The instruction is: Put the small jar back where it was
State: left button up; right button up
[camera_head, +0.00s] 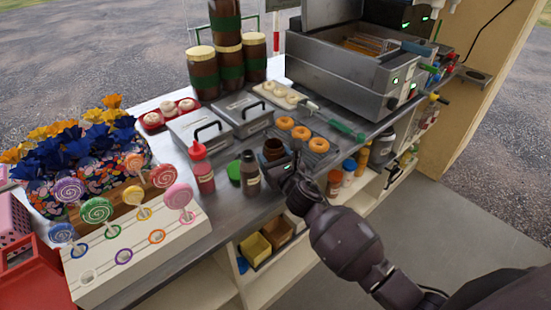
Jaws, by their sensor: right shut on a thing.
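A small brown jar (272,148) shows near the front edge of the steel counter, with its dark round mouth facing up. My right gripper (279,171) reaches it from the front and is shut on it. The gripper hides the jar's lower part, so I cannot tell whether its base touches the counter. A dark bottle with a pale label (250,175) stands just left of the jar. My left gripper is not in view.
Doughnuts (301,133) lie behind and right of the jar. A red squeeze bottle (203,170) stands farther left, beside the lollipop stand (150,236). Lidded steel bins (204,132), stacked large jars (203,72) and a fryer (345,80) fill the back. Shelves with small jars (334,183) lie below.

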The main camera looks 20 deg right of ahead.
jog(key=shift+r, duration=0.1)
jog(key=shift+f, duration=0.2)
jog(key=o, duration=0.9)
jog(key=shift+c, duration=0.2)
jog(key=shift+o, duration=0.3)
jog(key=shift+r, duration=0.2)
jog(key=s+d, duration=0.1)
jog(key=s, duration=1.1)
jog(key=shift+p, duration=0.4)
